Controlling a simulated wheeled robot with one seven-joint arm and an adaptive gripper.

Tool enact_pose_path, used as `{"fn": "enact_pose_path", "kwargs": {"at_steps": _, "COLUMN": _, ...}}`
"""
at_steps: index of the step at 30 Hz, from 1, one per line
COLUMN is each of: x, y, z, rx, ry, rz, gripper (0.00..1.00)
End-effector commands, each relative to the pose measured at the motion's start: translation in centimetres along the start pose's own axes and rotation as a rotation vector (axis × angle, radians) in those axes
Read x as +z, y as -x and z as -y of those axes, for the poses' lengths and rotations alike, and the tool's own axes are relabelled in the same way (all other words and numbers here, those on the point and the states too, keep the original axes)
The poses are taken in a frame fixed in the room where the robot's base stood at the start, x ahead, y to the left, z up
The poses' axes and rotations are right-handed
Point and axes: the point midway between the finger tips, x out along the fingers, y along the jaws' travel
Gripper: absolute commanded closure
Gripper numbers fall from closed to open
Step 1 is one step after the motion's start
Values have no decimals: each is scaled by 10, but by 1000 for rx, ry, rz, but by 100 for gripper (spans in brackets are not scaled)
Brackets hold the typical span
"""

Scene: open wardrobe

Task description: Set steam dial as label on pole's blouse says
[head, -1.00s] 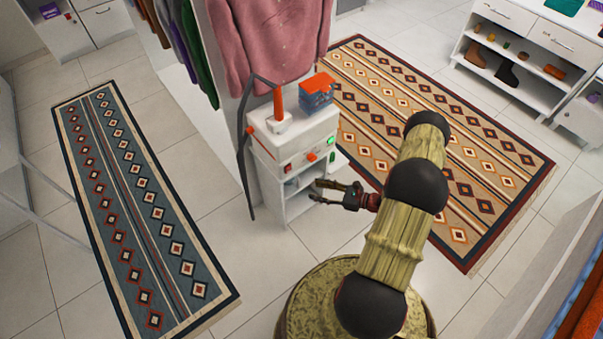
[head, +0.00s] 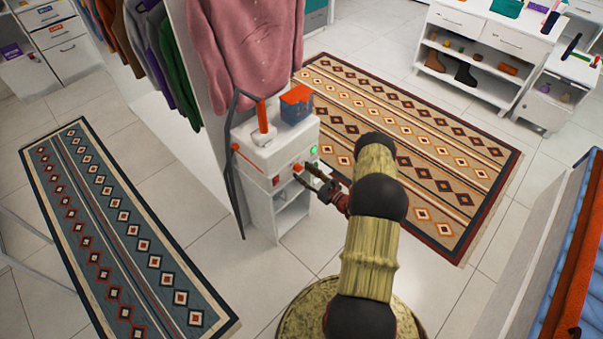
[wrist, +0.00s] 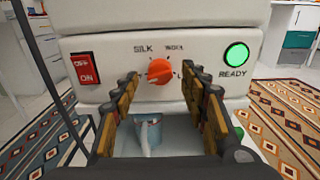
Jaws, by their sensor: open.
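The white steamer unit (head: 270,150) stands beside the wardrobe's end panel. In the wrist view its front face (wrist: 205,50) has an orange steam dial (wrist: 158,72) in the middle. "SILK" and what looks like "WOOL" are printed above the dial; another marking at right is partly hidden. I cannot tell its exact setting. My gripper (wrist: 161,82), also in the head view (head: 305,178), is open and empty, its fingertips on either side of the dial's lower part; contact is unclear. A pink blouse (head: 245,45) hangs above the unit. I see no readable label on it.
A red switch (wrist: 85,68) is left of the dial, a lit green READY lamp (wrist: 236,54) right. A blue-and-orange box (head: 296,104) and an orange-handled tool (head: 263,120) stand on top. A dark curved strip (head: 232,165) runs down the unit's left side. Rugs flank it.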

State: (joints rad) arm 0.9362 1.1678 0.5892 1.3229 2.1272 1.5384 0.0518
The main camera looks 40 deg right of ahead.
Motion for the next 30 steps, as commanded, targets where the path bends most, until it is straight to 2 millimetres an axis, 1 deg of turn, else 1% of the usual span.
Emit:
{"fn": "enact_pose_path", "kwargs": {"at_steps": 1, "x": -1, "y": -6, "z": -1, "rx": 3, "ry": 1, "rz": 0, "gripper": 56}}
{"fn": "enact_pose_path", "kwargs": {"at_steps": 6, "x": 0, "y": -16, "z": 0, "rx": 1, "ry": -1, "rz": 0, "gripper": 56}}
{"fn": "enact_pose_path", "kwargs": {"at_steps": 14, "x": 0, "y": -16, "z": 0, "rx": 1, "ry": -1, "rz": 0, "gripper": 56}}
{"fn": "enact_pose_path", "kwargs": {"at_steps": 30, "x": 0, "y": -16, "z": 0, "rx": 1, "ry": -1, "rz": 0, "gripper": 86}}
